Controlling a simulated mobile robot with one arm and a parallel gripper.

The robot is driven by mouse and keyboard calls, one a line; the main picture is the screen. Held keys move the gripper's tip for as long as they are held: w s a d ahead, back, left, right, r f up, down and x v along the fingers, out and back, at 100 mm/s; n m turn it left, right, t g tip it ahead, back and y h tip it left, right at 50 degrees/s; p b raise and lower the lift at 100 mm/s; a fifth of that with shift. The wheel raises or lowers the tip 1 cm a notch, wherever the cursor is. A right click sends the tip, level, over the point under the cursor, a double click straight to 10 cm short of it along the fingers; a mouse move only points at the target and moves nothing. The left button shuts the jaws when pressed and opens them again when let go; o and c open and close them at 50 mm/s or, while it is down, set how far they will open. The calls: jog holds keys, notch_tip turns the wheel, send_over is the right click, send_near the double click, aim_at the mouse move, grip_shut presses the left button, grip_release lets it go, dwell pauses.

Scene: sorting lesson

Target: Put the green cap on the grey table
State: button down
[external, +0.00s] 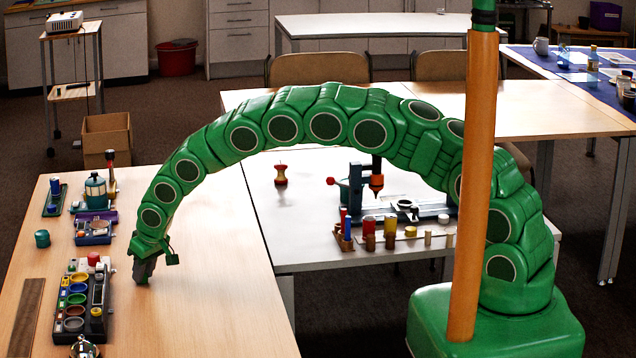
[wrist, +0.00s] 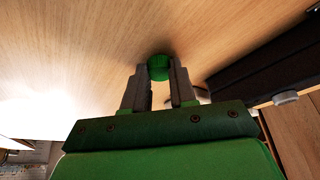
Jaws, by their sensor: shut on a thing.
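The green cap (wrist: 158,67) sits between the fingertips of my gripper (wrist: 159,72) in the wrist view, and the gripper is shut on it. In the external view my gripper (external: 142,272) points down at the wooden table, beside the dark tray of round pots. The cap cannot be made out there. A light grey table (external: 320,250) stands to the right of the wooden one, with a clear front left part. Whether the cap touches the wood is not clear.
The dark tray (external: 85,300) of coloured pots lies just left of my gripper on the wooden table (external: 200,290). A small teal pot (external: 42,239) stands farther left.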

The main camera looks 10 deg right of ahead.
jog(key=c, duration=0.9)
grip_release()
jog(key=shift+f, duration=0.1)
jog(key=shift+v, duration=6)
jog(key=shift+o, duration=0.8)
